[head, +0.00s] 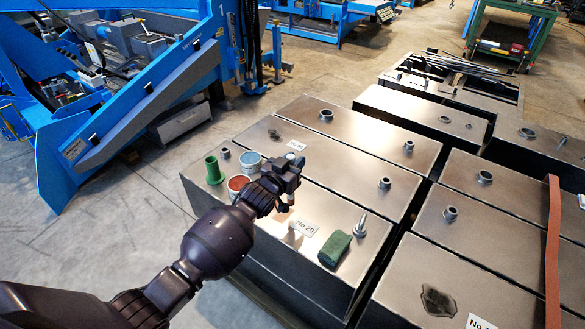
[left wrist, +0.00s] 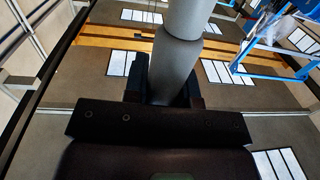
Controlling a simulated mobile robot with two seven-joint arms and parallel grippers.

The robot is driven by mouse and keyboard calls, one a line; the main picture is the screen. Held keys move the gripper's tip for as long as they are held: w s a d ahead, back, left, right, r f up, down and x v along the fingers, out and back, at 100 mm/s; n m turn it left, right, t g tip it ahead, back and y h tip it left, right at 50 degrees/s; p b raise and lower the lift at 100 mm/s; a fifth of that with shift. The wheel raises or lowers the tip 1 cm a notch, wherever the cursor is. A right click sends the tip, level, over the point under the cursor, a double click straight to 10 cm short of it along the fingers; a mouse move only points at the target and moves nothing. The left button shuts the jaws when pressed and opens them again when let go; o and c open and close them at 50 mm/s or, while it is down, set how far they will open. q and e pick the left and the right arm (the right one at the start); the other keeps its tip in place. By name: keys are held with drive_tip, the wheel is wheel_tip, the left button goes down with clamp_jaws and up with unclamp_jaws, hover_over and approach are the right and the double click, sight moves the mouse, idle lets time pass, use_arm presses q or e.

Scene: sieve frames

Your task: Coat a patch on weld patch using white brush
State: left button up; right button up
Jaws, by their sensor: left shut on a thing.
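My left gripper (head: 287,182) is above the near metal box and points away from my body. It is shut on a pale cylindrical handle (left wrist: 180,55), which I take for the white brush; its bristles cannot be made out. A dark irregular mark (head: 437,300), which looks like the weld patch, is on the box top at the lower right, well apart from the gripper. A red-topped can (head: 237,184) and a blue-topped can (head: 251,161) stand just left of the gripper. My right gripper is not in view.
A green flared cup (head: 213,172) stands by the cans. A green block (head: 335,248), a small white object (head: 293,238) and an upright metal fitting (head: 360,226) are right of the arm. An orange strap (head: 553,240) crosses the right-hand boxes. Dark gaps separate the boxes.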

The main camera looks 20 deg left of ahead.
use_arm(q)
wheel_tip(320, 180, up, 2)
drive_tip(key=shift+r+p, duration=0.1)
drive_tip(key=shift+p, duration=0.3)
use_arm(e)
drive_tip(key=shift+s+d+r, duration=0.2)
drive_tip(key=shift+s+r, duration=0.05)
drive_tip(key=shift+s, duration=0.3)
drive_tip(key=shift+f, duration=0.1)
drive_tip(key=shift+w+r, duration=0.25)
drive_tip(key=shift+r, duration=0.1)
use_arm(q)
drive_tip(key=shift+a, duration=0.1)
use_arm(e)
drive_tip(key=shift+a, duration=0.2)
